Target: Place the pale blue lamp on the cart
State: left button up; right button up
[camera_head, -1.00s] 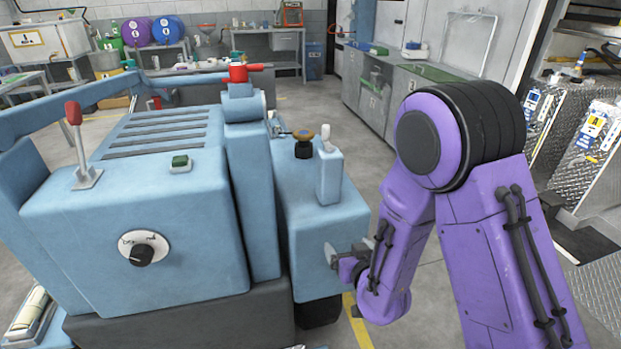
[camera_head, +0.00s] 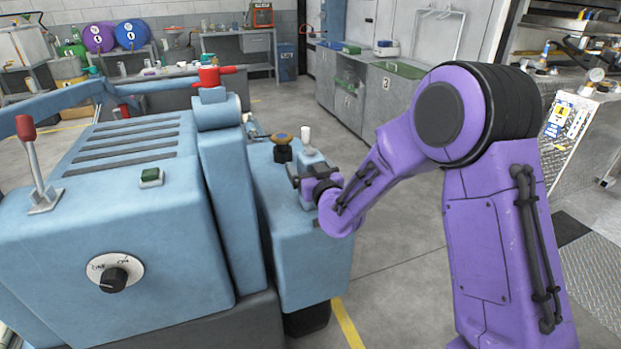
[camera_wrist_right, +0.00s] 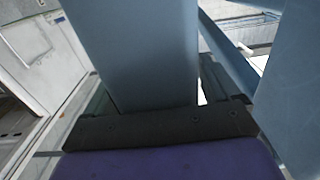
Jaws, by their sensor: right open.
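A pale blue upright block with a white rounded top (camera_head: 309,156) stands on the lower right section of the pale blue wheeled machine (camera_head: 100,225). It may be the lamp, but I cannot tell for sure. My right gripper (camera_head: 303,178) is at this block, its fingers partly hidden by the wrist. In the right wrist view a broad pale blue surface (camera_wrist_right: 135,45), likely the block, fills the space ahead of the open jaws. I cannot tell whether the fingers touch it. I cannot tell whether the machine is the cart. My left gripper is not in view.
The machine carries a yellow-brown knob (camera_head: 282,137), a red-topped fitting (camera_head: 209,77), a red-handled lever (camera_head: 33,160) and a dial (camera_head: 114,274). Grey cabinets (camera_head: 375,95) stand behind. Floor right of the machine is clear.

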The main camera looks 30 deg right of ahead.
jog(key=c, duration=1.5)
jog(key=shift+r, duration=0.15)
